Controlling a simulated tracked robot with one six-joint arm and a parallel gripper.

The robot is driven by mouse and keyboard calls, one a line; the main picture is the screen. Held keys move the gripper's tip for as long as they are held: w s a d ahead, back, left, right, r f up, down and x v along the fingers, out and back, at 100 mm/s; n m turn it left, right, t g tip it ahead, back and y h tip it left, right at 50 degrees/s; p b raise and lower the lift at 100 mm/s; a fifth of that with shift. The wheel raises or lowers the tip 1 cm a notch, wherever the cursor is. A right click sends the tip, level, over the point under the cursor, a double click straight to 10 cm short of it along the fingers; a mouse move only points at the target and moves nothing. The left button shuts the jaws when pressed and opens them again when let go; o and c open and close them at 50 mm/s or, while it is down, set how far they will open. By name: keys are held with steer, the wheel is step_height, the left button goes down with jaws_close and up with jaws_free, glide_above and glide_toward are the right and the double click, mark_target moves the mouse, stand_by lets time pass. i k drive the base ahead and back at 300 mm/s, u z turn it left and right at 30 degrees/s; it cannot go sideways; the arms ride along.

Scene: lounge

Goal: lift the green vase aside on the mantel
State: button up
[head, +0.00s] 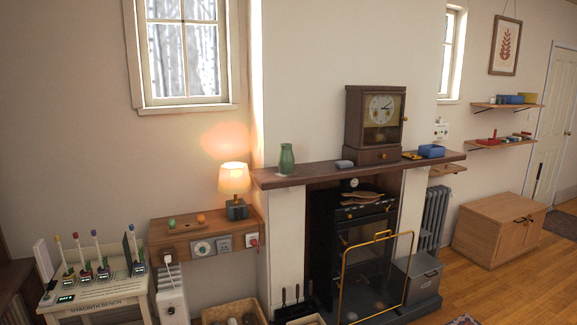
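A green vase (286,159) stands upright near the left end of the dark wooden mantel (315,172). To its right on the mantel are a small grey object (344,164), a brown clock (375,118) on a drawer base, and a blue tray (431,151) with a small yellow item beside it. The clock is well apart from the vase. My gripper does not show in the head view.
A lit lamp (234,190) stands on a wooden wall shelf (178,238) left of and below the mantel. A stove (360,245) with a brass-framed screen (375,275) fills the fireplace. Baskets and fire tools stand low in front. Wooden floor is open at right.

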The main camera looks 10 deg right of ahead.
mark_target(286, 160)
steer(key=k, duration=0.55)
steer(key=u, duration=0.15)
steer(key=i, duration=1.6)
steer(key=u, duration=0.5)
steer(key=i, duration=1.65)
steer(key=u, duration=0.2)
